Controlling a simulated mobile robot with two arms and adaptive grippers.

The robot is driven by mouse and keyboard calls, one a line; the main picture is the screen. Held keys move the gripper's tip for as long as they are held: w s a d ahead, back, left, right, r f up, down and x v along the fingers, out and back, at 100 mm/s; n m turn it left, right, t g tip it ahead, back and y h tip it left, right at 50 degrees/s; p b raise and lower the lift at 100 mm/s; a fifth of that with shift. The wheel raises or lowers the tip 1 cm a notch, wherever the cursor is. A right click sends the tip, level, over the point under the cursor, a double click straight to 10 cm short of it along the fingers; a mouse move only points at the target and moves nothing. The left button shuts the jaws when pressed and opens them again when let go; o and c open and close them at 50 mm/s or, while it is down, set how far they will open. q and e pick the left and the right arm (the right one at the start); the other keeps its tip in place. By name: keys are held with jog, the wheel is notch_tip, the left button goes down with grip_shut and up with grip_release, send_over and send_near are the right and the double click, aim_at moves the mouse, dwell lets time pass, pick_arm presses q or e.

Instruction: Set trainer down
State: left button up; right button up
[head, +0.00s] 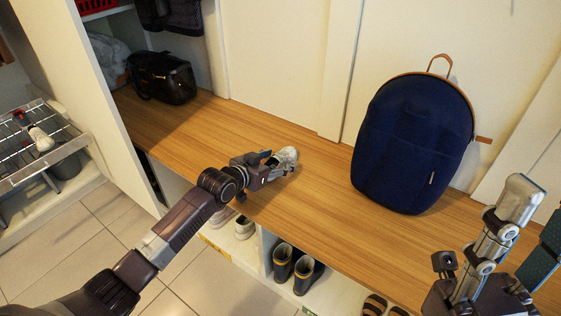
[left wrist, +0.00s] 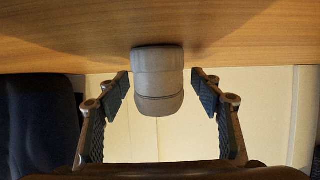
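A white-grey trainer (head: 287,157) is on the wooden bench top (head: 215,140), left of the backpack. In the left wrist view the trainer (left wrist: 158,80) appears end-on, touching the wood. My left gripper (head: 279,165) is around it at bench height. In the left wrist view the fingers of my left gripper (left wrist: 160,84) stand apart, with a gap on each side of the trainer. My right gripper (head: 536,215) is at the right edge, fingers spread and pointing up, empty.
A navy backpack (head: 415,140) stands on the bench against the wall. A black handbag (head: 162,77) sits at the far left end. Cubbies below hold white shoes (head: 244,227), dark boots (head: 296,267) and sandals (head: 375,304). A wire rack (head: 36,140) stands at left. The bench between handbag and trainer is clear.

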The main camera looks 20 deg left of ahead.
pick_arm(q)
jog(key=c, duration=1.3)
jog(key=shift+r, duration=0.1)
